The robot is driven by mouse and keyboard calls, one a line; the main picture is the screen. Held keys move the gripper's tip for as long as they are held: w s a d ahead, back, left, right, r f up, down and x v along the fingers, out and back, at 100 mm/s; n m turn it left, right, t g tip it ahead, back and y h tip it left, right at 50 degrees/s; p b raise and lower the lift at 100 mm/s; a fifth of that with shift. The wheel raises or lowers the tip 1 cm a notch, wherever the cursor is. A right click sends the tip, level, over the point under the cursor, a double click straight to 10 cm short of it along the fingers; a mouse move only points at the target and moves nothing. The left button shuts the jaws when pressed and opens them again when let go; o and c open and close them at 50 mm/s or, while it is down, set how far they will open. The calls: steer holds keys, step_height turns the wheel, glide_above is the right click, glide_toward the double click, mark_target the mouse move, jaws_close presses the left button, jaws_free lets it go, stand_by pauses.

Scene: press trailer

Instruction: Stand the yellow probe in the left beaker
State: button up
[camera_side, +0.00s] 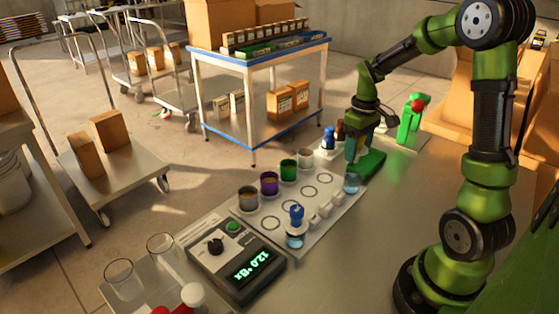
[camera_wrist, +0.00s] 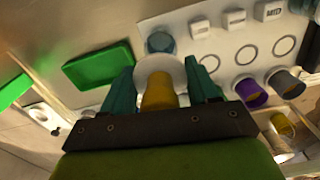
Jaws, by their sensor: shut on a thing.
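My gripper (camera_side: 356,154) hangs over the far right end of the white mat. In the wrist view, my gripper (camera_wrist: 165,85) has its teal fingers shut on a yellow piece, which looks like the yellow probe (camera_wrist: 159,94). A white round disc (camera_wrist: 151,66) sits at its far end; its tip is hidden. In the side view I cannot make the probe out. Two clear glass beakers stand at the lower left; the left beaker (camera_side: 122,284) is the nearer one, the other beaker (camera_side: 161,252) is beside the meter. Both look empty. My gripper is far from them.
A bluish glass (camera_side: 351,184) stands just below my gripper. Cups line the mat's back edge: grey (camera_side: 248,199), purple (camera_side: 269,184), green (camera_side: 288,170). A blue-topped bottle (camera_side: 295,228) and a meter (camera_side: 236,262) lie between the gripper and the beakers. A green pad (camera_side: 367,166) lies alongside.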

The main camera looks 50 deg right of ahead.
steer(key=shift+f, duration=3.15)
steer(key=shift+f, duration=0.6)
steer(key=o, duration=0.9)
steer(key=shift+r, duration=5.55)
step_height(320, 180, up, 9)
glide_above(354, 170)
steer(key=s+a, duration=0.1)
steer(key=a, duration=0.1)
